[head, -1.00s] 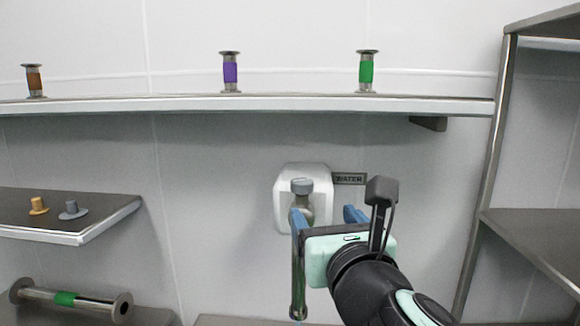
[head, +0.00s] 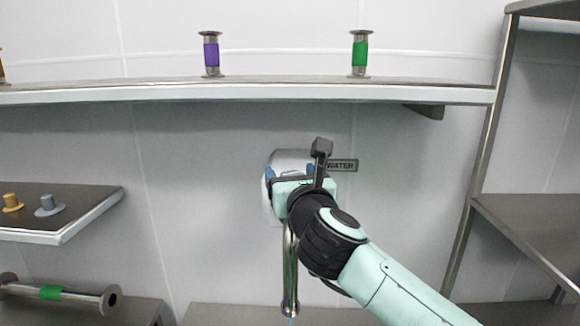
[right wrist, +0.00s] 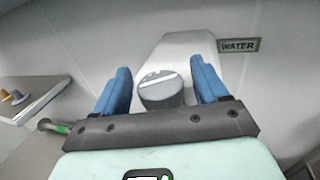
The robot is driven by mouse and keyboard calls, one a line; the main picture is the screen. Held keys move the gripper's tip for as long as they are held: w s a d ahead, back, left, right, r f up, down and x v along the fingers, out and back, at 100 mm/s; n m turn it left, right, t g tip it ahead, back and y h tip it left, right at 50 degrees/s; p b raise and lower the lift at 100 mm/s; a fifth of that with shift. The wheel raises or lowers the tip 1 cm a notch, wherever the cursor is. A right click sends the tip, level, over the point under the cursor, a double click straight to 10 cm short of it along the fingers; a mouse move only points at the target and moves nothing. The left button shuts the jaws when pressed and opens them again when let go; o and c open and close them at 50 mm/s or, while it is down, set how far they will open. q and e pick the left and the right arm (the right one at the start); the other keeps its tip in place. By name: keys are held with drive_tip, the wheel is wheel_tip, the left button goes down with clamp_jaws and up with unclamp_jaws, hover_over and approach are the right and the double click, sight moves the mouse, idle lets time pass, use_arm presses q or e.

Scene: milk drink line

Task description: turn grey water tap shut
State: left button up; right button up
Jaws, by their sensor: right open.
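The water tap's white wall housing (head: 290,156) is on the back wall beside a WATER label (head: 342,165). Its metal spout (head: 290,270) hangs down, with a thin bluish streak (head: 290,321) below its mouth at the picture's bottom edge. My right gripper (head: 291,172) is in front of the housing and hides the tap's knob in the head view. In the right wrist view, the round grey knob (right wrist: 160,90) is between the open blue fingers (right wrist: 160,72), with a gap on each side. My left gripper is not in view.
A long shelf (head: 300,93) above the tap carries purple (head: 211,53) and green (head: 360,53) banded metal spools. A left shelf (head: 75,215) holds small yellow and grey pieces. A green-banded tube (head: 55,292) lies below it. A metal rack (head: 470,220) stands at right.

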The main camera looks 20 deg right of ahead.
drive_tip(key=shift+w+d, duration=0.15)
drive_tip(key=shift+w, duration=0.65)
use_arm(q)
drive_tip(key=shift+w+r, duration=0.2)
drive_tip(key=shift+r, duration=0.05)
use_arm(e)
drive_tip(key=shift+s, duration=0.1)
drive_tip(key=c, duration=1)
drive_tip(key=shift+o, duration=0.2)
